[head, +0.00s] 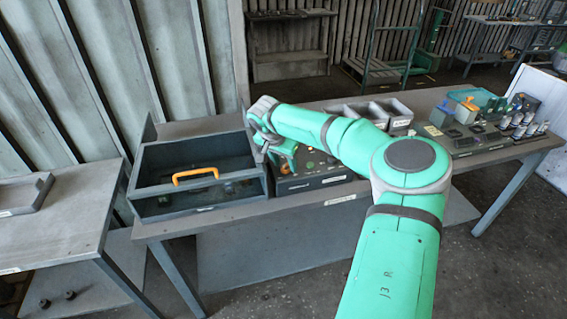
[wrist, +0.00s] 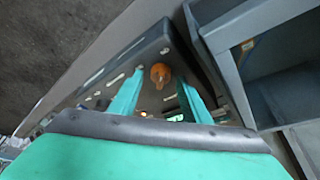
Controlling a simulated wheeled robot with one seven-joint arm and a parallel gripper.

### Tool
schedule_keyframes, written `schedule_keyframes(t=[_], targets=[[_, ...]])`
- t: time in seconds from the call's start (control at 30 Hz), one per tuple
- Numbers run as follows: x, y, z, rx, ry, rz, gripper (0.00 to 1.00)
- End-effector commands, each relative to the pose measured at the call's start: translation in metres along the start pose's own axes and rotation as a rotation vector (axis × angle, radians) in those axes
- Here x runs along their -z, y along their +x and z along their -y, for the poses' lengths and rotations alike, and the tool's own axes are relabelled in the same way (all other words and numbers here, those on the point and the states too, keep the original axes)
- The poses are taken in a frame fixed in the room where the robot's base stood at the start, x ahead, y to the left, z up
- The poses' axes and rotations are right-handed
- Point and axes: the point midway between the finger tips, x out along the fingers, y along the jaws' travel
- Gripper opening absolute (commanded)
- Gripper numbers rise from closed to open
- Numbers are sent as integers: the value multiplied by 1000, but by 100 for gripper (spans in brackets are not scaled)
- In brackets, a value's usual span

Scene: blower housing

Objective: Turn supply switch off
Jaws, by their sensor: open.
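A dark control panel box (head: 325,179) with several small buttons stands on the workbench, and my gripper and arm cover part of it in the head view. In the wrist view, an orange knob (wrist: 160,73) sits on the panel face (wrist: 152,50), near the panel's edge. My gripper (wrist: 161,80) is open, its two green fingers pointing at the panel with one on each side of the knob. I cannot tell whether the fingers touch it. In the head view my gripper (head: 276,155) is at the panel's left end. No readable label marks the knob as the supply switch.
A dark open-topped box (head: 160,208) with an orange handle (head: 195,174) stands close on the panel's left; its wall (wrist: 222,65) shows in the wrist view. Grey bins (head: 398,112) stand behind my arm. Several small parts and a teal box (head: 478,97) occupy the bench's right end.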

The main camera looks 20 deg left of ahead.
Motion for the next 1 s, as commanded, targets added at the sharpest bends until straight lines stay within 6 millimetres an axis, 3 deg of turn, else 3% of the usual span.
schedule_keyframes(t=[0.23,0.4,0.43,1.0], targets=[[0,1,1,1,-1,0,43],[-1,0,1,1,-2,0,5],[-1,0,1,1,-2,0,3],[-3,2,2,27,-54,6,3]])
